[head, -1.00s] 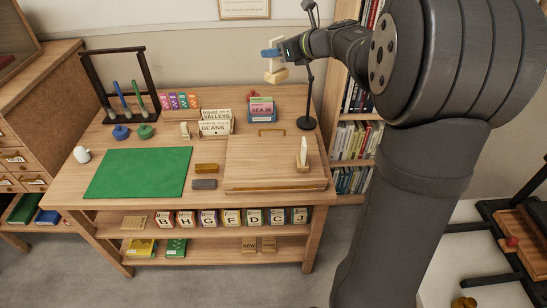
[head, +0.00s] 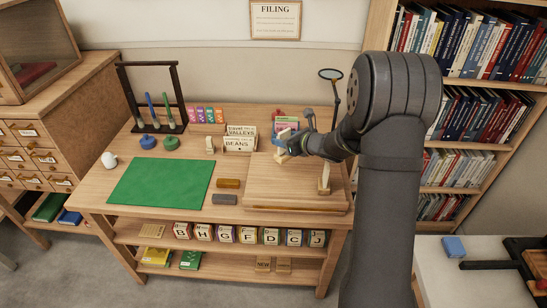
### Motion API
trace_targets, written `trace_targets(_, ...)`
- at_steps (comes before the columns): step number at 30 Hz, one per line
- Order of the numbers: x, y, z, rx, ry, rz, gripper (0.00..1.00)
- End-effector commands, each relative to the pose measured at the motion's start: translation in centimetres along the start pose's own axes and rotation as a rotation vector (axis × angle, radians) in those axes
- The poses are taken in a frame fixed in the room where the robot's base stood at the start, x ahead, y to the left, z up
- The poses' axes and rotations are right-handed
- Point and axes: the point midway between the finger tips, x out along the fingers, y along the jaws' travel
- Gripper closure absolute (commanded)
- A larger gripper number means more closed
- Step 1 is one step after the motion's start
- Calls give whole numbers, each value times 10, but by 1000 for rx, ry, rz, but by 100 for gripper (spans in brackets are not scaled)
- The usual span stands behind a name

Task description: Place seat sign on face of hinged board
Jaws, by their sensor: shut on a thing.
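My gripper (head: 285,139) is shut on a small pale wooden sign, which I take to be the seat sign (head: 281,158). The sign has a block-like base at its lower end and hangs below the fingers, roughly upright. It is over the far left part of the hinged board (head: 265,190), a flat wooden panel on the right of the table. I cannot tell whether its base touches the board. A similar pale upright piece (head: 324,178) stands on the board's right side. My arm hides part of the board's far right.
A card box (head: 240,145) and pink and green cards (head: 285,122) stand behind the board. A round magnifier on a stand (head: 331,76) rises at the back right. A brown block (head: 228,183) and a grey block (head: 224,199) lie left of the board, beside the green mat (head: 160,185).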

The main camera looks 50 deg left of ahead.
Motion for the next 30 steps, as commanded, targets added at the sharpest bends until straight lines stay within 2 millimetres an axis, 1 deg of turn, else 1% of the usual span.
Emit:
trace_targets(1,14,8,-3,-1,2,4,90)
trace_targets(3,30,15,-7,0,1,5,90)
trace_targets(6,48,22,-10,0,1,2,90)
trace_targets(9,58,27,-12,0,-1,1,90)
trace_targets(14,65,29,-16,0,0,0,90)
trace_targets(21,77,29,-47,1,2,0,90)
trace_targets(23,78,28,-50,0,0,-1,90)
trace_targets(30,78,28,-50,0,-1,-1,90)
